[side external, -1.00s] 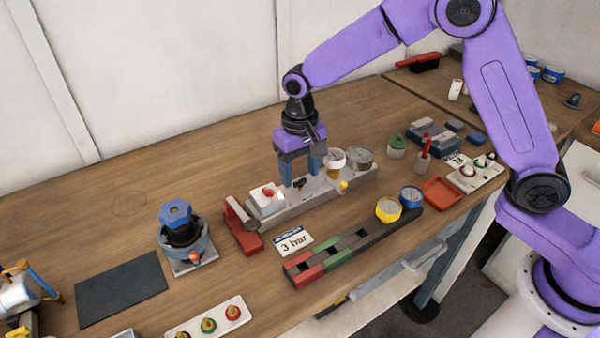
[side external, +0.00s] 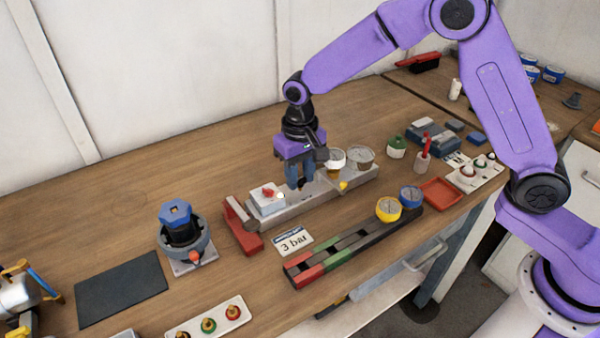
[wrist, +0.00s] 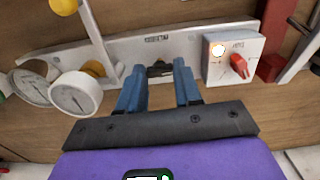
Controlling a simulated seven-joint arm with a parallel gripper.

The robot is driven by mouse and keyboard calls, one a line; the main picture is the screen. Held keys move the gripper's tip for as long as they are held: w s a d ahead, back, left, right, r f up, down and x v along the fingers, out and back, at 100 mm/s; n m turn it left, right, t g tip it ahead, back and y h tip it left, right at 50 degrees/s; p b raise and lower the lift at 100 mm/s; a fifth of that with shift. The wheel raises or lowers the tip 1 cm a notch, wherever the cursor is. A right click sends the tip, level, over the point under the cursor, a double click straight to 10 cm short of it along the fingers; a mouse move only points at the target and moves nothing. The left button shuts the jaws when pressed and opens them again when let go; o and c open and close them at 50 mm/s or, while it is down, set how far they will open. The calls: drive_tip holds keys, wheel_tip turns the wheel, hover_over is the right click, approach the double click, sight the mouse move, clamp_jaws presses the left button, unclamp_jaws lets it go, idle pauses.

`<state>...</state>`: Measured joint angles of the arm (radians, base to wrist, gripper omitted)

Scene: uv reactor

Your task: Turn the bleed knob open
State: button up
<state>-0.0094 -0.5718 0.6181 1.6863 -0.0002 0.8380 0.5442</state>
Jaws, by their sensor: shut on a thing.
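The bleed knob (wrist: 160,71) is small and dark and sits on the pale grey manifold bar (wrist: 120,47), below a small printed label. My gripper (wrist: 159,66) points down with its two blue fingers on either side of the knob, shut on it. In the side external view my gripper (side external: 298,186) is low over the middle of the manifold bar (side external: 322,194), and its fingers hide the knob. The knob's turn angle cannot be made out.
A white box with a red switch (side external: 267,192) and a lit lamp is left of my gripper. Two round gauges (side external: 360,157) and a yellow knob (side external: 343,185) are to its right. A red clamp (side external: 243,232) stands at the bar's left end. A "3 bar" card (side external: 293,243) lies in front.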

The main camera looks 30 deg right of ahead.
drive_tip(key=n, duration=0.8)
drive_tip(key=shift+n, duration=0.4)
drive_tip(key=n, duration=0.4)
drive_tip(key=shift+n, duration=0.3)
drive_tip(key=shift+r+n, duration=0.1)
drive_tip(key=shift+n, duration=1.9)
drive_tip(key=shift+a, duration=0.1)
drive_tip(key=o, duration=1)
drive_tip(key=shift+o, duration=0.2)
